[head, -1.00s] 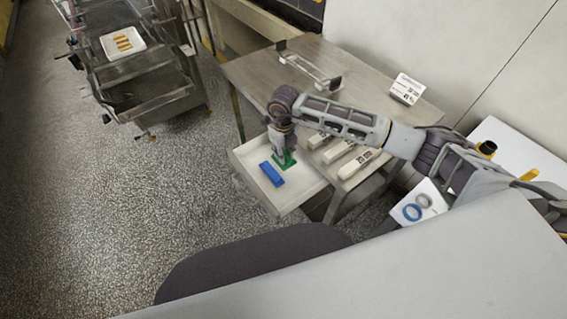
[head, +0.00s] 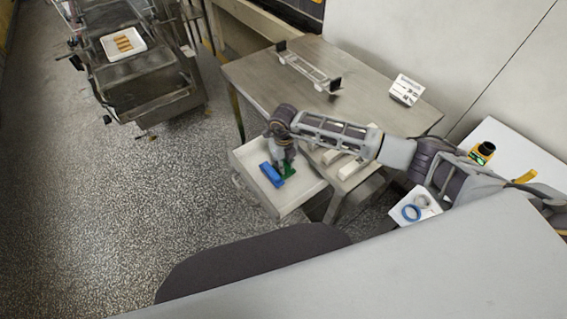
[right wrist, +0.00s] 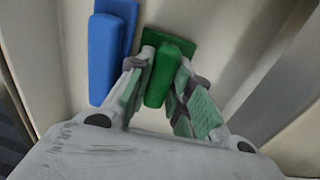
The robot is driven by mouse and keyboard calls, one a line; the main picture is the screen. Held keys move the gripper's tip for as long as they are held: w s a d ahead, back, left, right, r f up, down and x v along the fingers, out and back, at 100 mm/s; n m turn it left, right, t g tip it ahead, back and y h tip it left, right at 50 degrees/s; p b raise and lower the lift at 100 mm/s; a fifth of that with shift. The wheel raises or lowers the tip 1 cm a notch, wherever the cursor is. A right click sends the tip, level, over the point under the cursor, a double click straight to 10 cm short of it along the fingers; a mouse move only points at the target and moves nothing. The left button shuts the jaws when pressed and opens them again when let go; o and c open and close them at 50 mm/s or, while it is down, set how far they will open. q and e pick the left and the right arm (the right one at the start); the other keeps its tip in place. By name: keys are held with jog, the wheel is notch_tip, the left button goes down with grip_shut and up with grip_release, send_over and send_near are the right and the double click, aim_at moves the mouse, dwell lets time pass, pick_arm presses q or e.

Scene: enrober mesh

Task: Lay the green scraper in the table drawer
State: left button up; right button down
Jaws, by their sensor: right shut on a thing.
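The green scraper (head: 289,171) is in the open table drawer (head: 293,204), close to a blue block-like object (head: 271,175). In the right wrist view the scraper (right wrist: 166,72) sits between the fingers of my right gripper (right wrist: 160,88), which is shut on its handle. The blue object (right wrist: 108,52) lies just left of it there, with a narrow gap. In the head view my right gripper (head: 284,162) points down into the drawer and partly hides the scraper. Whether the scraper touches the drawer floor I cannot tell. My left gripper is not in view.
The steel table (head: 300,95) carries a wire rack (head: 308,70), a sign (head: 405,89) and pale bars (head: 342,163) partly behind my arm. A white tray with blue and grey rings (head: 428,212) stands right. The drawer's front left is bare.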

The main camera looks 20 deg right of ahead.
jog(key=shift+f, duration=0.3)
jog(key=c, duration=1.6)
grip_release()
jog(key=shift+o, duration=0.2)
jog(key=shift+r, duration=0.15)
notch_tip(320, 180, up, 12)
jog(key=b, duration=0.1)
